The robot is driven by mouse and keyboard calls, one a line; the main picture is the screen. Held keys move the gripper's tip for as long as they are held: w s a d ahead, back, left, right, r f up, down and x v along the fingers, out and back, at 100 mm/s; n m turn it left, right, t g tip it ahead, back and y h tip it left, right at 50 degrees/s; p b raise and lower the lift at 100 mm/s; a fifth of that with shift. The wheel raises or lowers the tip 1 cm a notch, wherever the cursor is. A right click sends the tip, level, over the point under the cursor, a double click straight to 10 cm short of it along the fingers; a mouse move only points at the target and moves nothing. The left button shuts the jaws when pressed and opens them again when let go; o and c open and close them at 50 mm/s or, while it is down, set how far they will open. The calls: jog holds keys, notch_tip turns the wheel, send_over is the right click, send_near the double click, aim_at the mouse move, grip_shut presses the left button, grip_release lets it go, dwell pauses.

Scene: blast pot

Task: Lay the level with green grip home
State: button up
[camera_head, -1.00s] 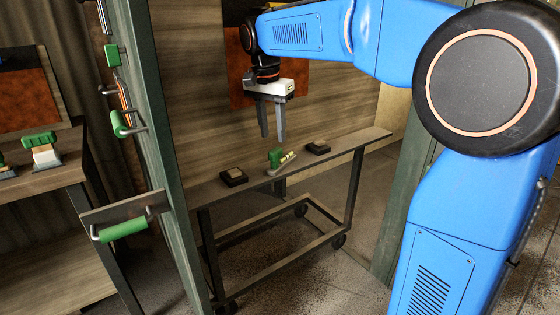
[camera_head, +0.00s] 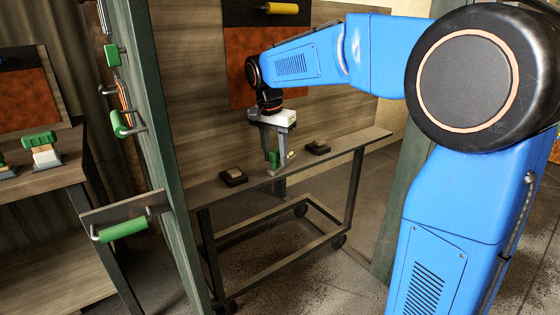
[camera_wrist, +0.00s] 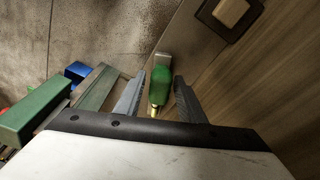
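The level with green grip (camera_head: 274,157) rests on the narrow wooden top of a wheeled cart (camera_head: 211,190). In the wrist view its green handle (camera_wrist: 160,88) sits between the two fingers. My gripper (camera_head: 275,161) reaches down over it, one finger on either side. The wrist view shows my gripper (camera_wrist: 160,77) open, with a visible gap between the right finger and the handle. Part of the level is hidden behind the fingers in the head view.
Dark square blocks with pale tops stand left (camera_head: 233,177) and right (camera_head: 317,148) of the level. A green post (camera_head: 160,140) with green-handled tools rises at left. Another bench (camera_head: 50,178) holds a green-topped tool (camera_head: 41,148). A yellow-handled tool (camera_head: 277,8) hangs above the orange panel.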

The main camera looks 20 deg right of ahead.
grip_shut()
jog(key=shift+r, duration=0.1)
jog(key=shift+r, duration=2.1)
jog(key=shift+s, duration=0.1)
